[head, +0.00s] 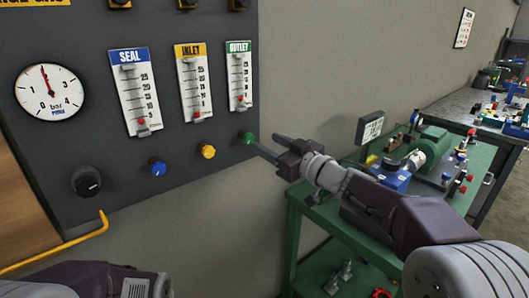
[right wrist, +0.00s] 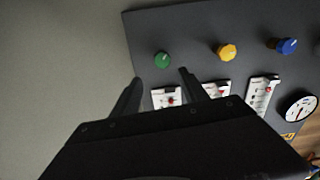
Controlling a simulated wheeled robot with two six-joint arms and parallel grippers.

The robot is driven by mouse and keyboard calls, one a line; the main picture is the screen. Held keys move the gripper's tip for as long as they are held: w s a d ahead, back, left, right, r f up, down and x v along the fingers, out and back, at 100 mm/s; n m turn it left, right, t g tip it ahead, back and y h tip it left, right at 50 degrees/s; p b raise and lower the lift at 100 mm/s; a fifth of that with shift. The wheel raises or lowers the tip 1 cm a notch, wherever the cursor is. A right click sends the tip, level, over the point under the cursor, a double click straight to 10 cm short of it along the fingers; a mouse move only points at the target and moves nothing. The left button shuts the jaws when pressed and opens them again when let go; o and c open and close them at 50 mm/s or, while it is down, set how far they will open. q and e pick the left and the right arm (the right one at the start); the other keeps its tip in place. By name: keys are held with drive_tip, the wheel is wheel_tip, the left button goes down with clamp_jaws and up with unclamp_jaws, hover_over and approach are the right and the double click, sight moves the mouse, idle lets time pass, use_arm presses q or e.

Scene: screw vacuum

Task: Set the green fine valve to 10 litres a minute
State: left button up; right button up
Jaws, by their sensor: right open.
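The green fine valve (head: 248,137) is a small round knob on the dark panel, below the OUTLET flowmeter (head: 239,75). The red float of that meter sits near the low end of its scale; its exact reading is too small to tell. My right gripper (head: 262,141) is open, its two fingers pointing at the panel close to the green knob. In the right wrist view the green knob (right wrist: 162,59) lies just beyond the gap between the fingertips (right wrist: 160,76), with no finger seen closed on it. My left gripper is not in view; only part of my left arm shows.
A pressure gauge (head: 50,92) and black knob (head: 87,181) are farther left. A green bench (head: 307,207) with a pump stands at right.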

sight(250, 140)
drive_tip(key=x, duration=0.3)
drive_tip(key=f+x, duration=0.1)
drive_tip(key=x, duration=0.4)
drive_tip(key=shift+w+a+f+b, duration=0.1)
drive_tip(key=shift+a+f+b, duration=0.15)
drive_tip(key=shift+a+b, duration=0.15)
clamp_jaws()
